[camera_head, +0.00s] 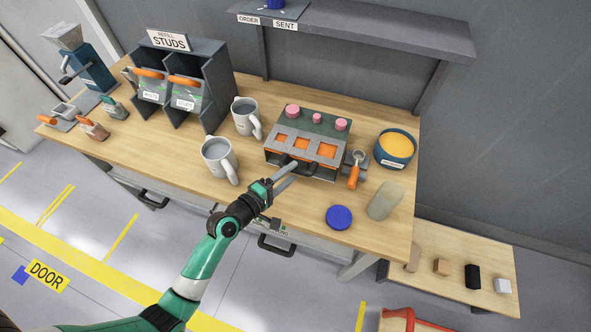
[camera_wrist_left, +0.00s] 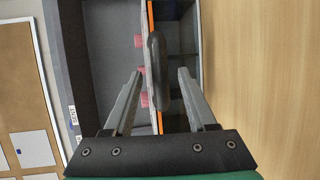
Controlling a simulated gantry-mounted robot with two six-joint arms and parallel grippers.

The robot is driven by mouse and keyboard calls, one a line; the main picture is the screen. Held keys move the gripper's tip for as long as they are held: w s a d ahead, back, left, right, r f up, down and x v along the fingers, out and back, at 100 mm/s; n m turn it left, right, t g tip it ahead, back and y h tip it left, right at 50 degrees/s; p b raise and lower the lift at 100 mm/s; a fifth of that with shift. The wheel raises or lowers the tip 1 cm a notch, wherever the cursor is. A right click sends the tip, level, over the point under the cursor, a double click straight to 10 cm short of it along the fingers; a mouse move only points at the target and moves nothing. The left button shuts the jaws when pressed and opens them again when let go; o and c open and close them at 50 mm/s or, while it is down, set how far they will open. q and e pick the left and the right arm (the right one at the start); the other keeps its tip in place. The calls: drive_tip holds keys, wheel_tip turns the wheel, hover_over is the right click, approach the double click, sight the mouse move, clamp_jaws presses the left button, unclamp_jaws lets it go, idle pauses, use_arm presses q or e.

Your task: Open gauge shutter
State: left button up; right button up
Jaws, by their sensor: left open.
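A grey box with orange windows and a dark green top (camera_head: 324,126) stands on the wooden bench. Pink knobs sit on its top, and a black handle crosses its front low down. My left gripper (camera_head: 293,165) reaches its front from below, fingertips at the handle. In the left wrist view the gripper (camera_wrist_left: 159,75) is open, with the black handle (camera_wrist_left: 157,60) lying between its fingers. A gap shows on each side of the handle. An orange strip (camera_wrist_left: 151,18) runs beside it. My right gripper is not in view.
Two grey mugs (camera_head: 217,152) stand left of the box. An orange-handled tool (camera_head: 353,178), a blue bowl (camera_head: 396,145), a blue disc (camera_head: 339,217) and a pale cylinder (camera_head: 385,200) stand to the right. A dark stud rack (camera_head: 216,86) is at the left.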

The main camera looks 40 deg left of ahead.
use_arm(q)
drive_tip(key=shift+w+a+f, duration=0.1)
drive_tip(key=shift+w+f, duration=0.05)
drive_tip(key=shift+w, duration=0.6)
drive_tip(key=shift+w+f, duration=0.15)
drive_tip(key=shift+w, duration=0.55)
drive_tip(key=shift+c, duration=0.4)
clamp_jaws()
drive_tip(key=shift+s, duration=0.1)
